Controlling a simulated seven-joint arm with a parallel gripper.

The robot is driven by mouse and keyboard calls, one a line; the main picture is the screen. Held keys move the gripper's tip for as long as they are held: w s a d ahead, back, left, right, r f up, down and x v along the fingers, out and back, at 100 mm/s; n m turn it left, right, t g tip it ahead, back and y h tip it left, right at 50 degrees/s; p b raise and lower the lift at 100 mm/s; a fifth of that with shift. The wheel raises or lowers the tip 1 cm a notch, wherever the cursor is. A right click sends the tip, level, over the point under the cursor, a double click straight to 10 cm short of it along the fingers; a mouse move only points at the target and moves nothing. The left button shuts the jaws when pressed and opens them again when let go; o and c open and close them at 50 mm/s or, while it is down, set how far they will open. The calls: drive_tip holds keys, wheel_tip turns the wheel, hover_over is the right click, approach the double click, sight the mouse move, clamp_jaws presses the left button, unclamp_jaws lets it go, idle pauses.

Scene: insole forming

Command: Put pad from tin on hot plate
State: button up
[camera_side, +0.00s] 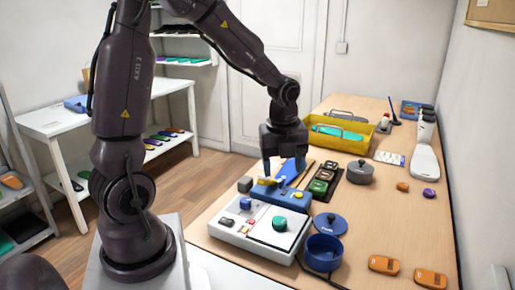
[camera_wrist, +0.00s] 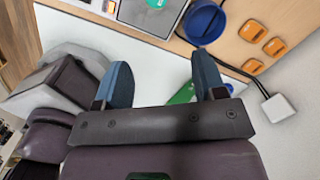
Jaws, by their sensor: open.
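My gripper (camera_side: 283,168) is open, its two blue fingers pointing down above a blue device with a yellow part (camera_side: 266,182). In the wrist view its fingers (camera_wrist: 161,66) are spread apart with nothing held between them. A round blue tin (camera_side: 323,253) stands open on the table at the front right of the white machine; it also shows in the wrist view (camera_wrist: 205,22). I cannot make out a pad inside it. The white machine has a light flat plate (camera_side: 262,218), which I take for the hot plate. A round green piece (camera_side: 280,223) lies on it.
A blue lid (camera_side: 330,223) lies behind the tin. Orange pieces (camera_side: 384,265) lie at the front right. A dark tray with several coloured pieces (camera_side: 320,187), a grey lidded pot (camera_side: 360,172) and a yellow carrier (camera_side: 336,134) stand farther back.

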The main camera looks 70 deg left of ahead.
drive_tip(key=s+d+r+n+t, duration=0.5)
drive_tip(key=s+d+r+n, duration=0.5)
drive_tip(key=n, duration=0.9)
wheel_tip(320, 180, up, 3)
drive_tip(key=shift+s+d+f+n+h, duration=0.1)
drive_tip(key=shift+s+d+n+h, duration=0.3)
drive_tip(key=shift+s, duration=0.15)
